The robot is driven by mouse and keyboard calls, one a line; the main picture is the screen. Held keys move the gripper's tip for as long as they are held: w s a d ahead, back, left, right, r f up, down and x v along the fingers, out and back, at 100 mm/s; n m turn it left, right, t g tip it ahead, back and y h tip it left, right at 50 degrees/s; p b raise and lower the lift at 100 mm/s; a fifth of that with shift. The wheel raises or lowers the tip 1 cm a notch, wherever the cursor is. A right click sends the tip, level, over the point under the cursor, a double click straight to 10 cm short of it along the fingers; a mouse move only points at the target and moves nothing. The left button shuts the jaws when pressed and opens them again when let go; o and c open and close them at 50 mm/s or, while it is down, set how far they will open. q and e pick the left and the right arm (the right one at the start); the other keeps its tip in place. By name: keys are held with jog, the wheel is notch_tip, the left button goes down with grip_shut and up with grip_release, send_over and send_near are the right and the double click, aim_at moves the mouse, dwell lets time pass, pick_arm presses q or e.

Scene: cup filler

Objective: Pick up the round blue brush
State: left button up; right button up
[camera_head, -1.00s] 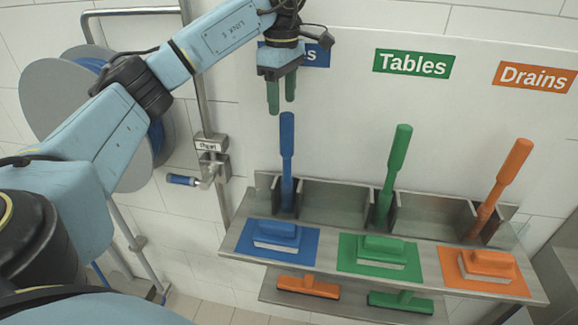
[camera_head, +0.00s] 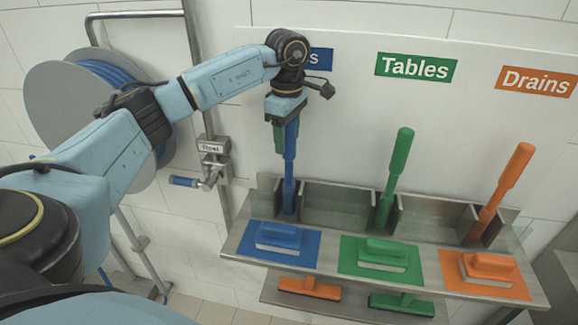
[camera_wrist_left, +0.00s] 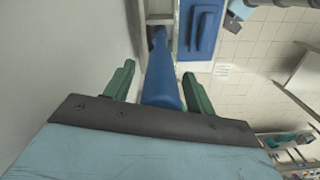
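The blue long-handled brush (camera_head: 289,180) stands upright in the left slot of the steel wall rack, handle up; its lower end is hidden in the slot. It also shows in the left wrist view (camera_wrist_left: 161,80), running between the green fingers. My left gripper (camera_head: 285,142) points down over the top of the handle. Its fingers (camera_wrist_left: 158,82) are apart, one on each side of the handle, with a gap clearly visible on the left side. My right gripper is not in view.
A green brush (camera_head: 394,175) and an orange brush (camera_head: 503,190) stand in slots to the right. Blue (camera_head: 279,238), green (camera_head: 383,248) and orange (camera_head: 488,268) pads lie on the shelf below. A tap (camera_head: 208,178) and hose reel (camera_head: 52,100) are left.

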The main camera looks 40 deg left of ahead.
pick_arm(q)
jog(key=c, duration=0.9)
jog(key=shift+c, duration=0.6)
jog(key=shift+r, duration=0.15)
